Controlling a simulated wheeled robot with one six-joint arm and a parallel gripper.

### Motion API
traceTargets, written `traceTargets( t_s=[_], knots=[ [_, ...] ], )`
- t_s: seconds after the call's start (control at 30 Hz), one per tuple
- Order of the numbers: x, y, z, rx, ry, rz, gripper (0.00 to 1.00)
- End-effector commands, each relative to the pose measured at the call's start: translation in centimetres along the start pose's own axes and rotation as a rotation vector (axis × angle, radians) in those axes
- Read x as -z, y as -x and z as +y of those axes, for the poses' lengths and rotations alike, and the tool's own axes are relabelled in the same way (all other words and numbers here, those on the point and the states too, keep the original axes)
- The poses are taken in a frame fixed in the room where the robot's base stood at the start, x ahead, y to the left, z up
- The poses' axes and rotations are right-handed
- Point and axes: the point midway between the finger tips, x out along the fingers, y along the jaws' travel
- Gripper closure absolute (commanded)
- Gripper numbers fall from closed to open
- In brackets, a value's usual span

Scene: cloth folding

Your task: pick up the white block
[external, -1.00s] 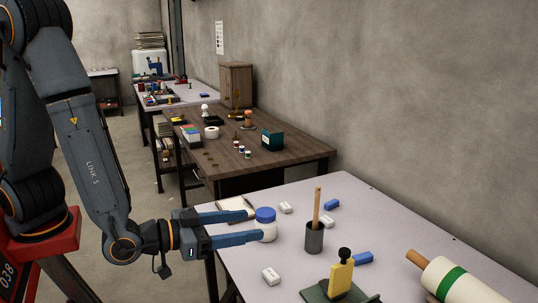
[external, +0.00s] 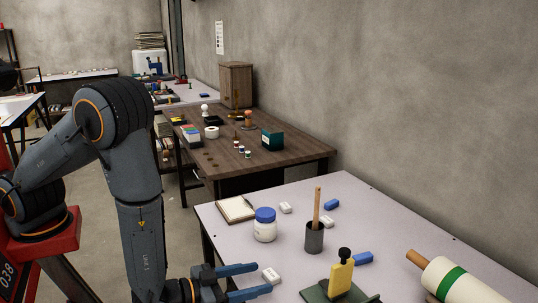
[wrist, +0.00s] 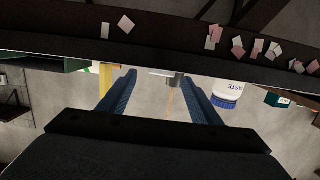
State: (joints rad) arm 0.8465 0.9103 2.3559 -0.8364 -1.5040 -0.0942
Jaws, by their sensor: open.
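Several small white blocks lie on the pale table. The nearest white block (external: 270,276) is at the table's left front in the external view. Two others are farther back, one white block (external: 286,208) beside the jar and one white block (external: 327,221) beside the dark cup. My gripper (external: 264,279) is open, low at the table's left edge, its fingertips close to the nearest block. I cannot tell whether they touch it. In the wrist view my gripper (wrist: 159,75) is open with a small pale shape between the tips, too dim to name surely.
The blue-lidded jar (external: 265,226) and notepad (external: 236,209) stand behind the gripper. The dark cup (external: 314,238) holds a wooden stick.

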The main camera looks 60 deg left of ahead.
Motion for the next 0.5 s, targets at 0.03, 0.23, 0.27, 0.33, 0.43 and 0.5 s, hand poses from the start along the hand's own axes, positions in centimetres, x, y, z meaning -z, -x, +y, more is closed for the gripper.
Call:
traceTargets(
  t_s=[0.03,0.23,0.27,0.33,0.43,0.5],
  knots=[
    [0.0,-0.5,-0.1,0.002,0.0,0.0,0.42],
    [-0.1,-3.1,-0.5,0.004,0.001,0.0,0.42],
    [-0.2,-3.6,-0.6,0.004,0.001,0.001,0.42],
    [-0.2,-4.4,-0.5,0.003,0.0,0.001,0.42],
    [-0.2,-5.2,-0.4,0.001,0.0,0.0,0.42],
    [-0.2,-5.5,-0.4,0.001,0.0,-0.001,0.42]
  ],
)
